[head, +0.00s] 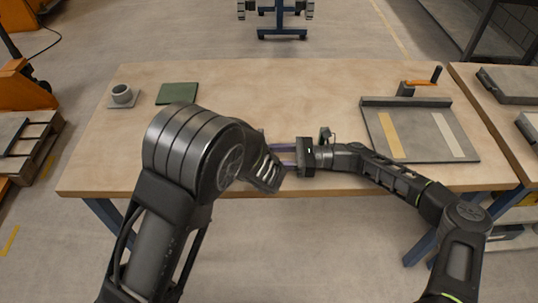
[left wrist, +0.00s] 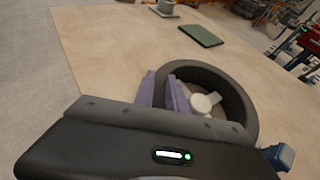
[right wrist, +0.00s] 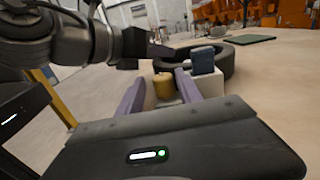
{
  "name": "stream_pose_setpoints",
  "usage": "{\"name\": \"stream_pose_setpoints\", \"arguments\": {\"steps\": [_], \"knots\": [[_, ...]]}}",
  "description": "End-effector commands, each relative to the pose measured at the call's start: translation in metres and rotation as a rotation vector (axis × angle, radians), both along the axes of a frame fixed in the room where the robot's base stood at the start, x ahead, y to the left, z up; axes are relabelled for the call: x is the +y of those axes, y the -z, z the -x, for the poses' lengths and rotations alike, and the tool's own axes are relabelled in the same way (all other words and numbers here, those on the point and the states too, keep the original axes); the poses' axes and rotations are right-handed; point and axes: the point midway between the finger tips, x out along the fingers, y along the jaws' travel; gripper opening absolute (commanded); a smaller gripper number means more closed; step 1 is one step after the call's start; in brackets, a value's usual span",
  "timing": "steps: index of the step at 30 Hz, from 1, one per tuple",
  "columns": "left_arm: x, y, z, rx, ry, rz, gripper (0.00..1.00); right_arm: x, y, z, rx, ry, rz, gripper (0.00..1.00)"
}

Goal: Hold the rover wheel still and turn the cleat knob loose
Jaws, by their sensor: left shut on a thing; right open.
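The rover wheel (left wrist: 240,95) is a dark ring with a pale hub (left wrist: 201,103), lying on the bench. My left gripper (left wrist: 163,88) is shut on its rim. In the head view my left arm hides most of the wheel and that gripper. The wheel (right wrist: 229,62) also shows in the right wrist view, behind a blue block (right wrist: 203,60) at its near side. A brass-coloured knob (right wrist: 163,86) sits near the block. My right gripper (right wrist: 160,84) is open, its purple fingers on either side of the knob; I cannot tell whether they touch it.
The wooden bench (head: 240,78) is largely clear. A grey cup on a small plate (head: 122,94) and a green mat (head: 178,93) lie at the back left. A grey tray with pale strips (head: 417,130) and an orange crank (head: 408,88) stand on the right.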

Motion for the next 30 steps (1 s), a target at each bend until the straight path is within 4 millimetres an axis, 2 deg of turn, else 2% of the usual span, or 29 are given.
{"name": "stream_pose_setpoints", "arguments": {"steps": [11, 30], "knots": [[0.001, 0.001, 0.002, 0.007, -0.001, -0.006, 0.00, -0.002, 0.000, -0.001, 0.003, 0.090, -0.002, 0.50], [0.003, 0.001, 0.002, 0.006, -0.005, -0.006, 0.00, 0.003, 0.001, 0.012, 0.000, 0.608, 0.010, 0.50]]}}
